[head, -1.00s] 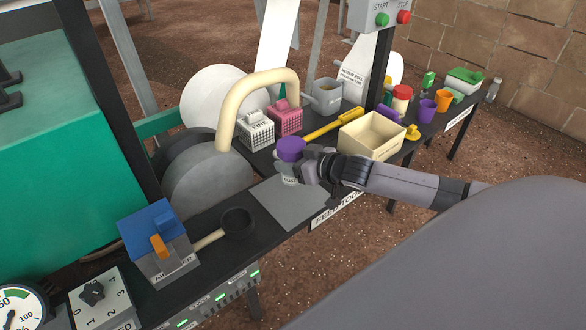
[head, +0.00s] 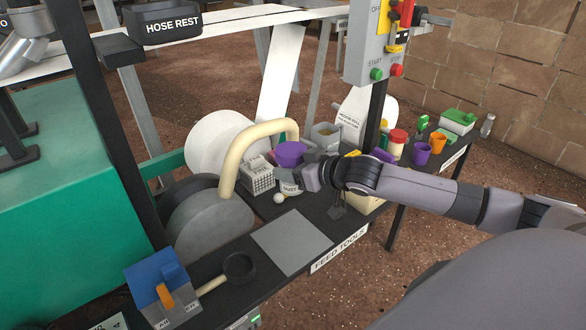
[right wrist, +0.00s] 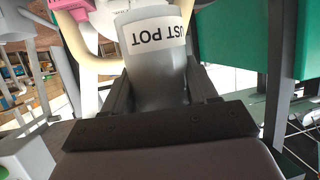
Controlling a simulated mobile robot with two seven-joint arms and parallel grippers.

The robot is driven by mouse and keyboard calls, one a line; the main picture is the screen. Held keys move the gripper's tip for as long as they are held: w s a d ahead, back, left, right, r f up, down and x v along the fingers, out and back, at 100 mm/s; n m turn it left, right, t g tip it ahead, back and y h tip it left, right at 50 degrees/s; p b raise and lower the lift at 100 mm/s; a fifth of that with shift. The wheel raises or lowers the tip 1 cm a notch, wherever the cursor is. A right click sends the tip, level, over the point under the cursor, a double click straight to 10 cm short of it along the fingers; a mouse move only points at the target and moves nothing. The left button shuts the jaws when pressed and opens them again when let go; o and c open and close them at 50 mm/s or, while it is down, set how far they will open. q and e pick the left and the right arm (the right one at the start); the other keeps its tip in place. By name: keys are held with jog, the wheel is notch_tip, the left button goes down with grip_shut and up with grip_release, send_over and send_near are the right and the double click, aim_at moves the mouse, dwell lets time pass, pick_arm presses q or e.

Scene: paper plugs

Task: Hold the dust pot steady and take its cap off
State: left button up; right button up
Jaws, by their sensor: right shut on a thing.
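The dust pot (head: 289,187) is a grey pot with a white label and a purple cap (head: 290,153) seated on top. It stands near upright behind the grey mat (head: 292,242) in the head view. I cannot tell surely whether its base touches the bench. My right gripper (head: 307,180) comes in from the right and is shut on the pot's body. In the right wrist view the pot (right wrist: 155,70) sits between both fingers, its label upside down; the cap is not clearly visible there. My left gripper is not in view.
The control post (head: 374,110) rises behind. Purple and orange cups (head: 438,143) stand farther right. The grey mat is bare.

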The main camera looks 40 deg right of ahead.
jog(key=c, duration=0.6)
jog(key=s+a+r, duration=0.1)
jog(key=s+a, duration=0.9)
jog(key=a, duration=0.3)
pick_arm(q)
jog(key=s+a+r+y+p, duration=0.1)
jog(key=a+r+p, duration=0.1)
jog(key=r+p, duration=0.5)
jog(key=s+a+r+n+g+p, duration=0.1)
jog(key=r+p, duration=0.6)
jog(key=p, duration=1)
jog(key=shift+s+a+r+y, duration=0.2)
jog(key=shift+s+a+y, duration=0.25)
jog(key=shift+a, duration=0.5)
pick_arm(e)
jog(key=s+r+m+h, duration=0.1)
jog(key=r, duration=1.1)
jog(key=s+r+m+h, duration=0.1)
jog(key=s+r+h, duration=0.1)
jog(key=r, duration=1)
jog(key=shift+s+r+m+t, duration=0.25)
jog(key=shift+r+m+t, duration=0.05)
jog(key=shift+r, duration=0.1)
jog(key=shift+a, duration=0.15)
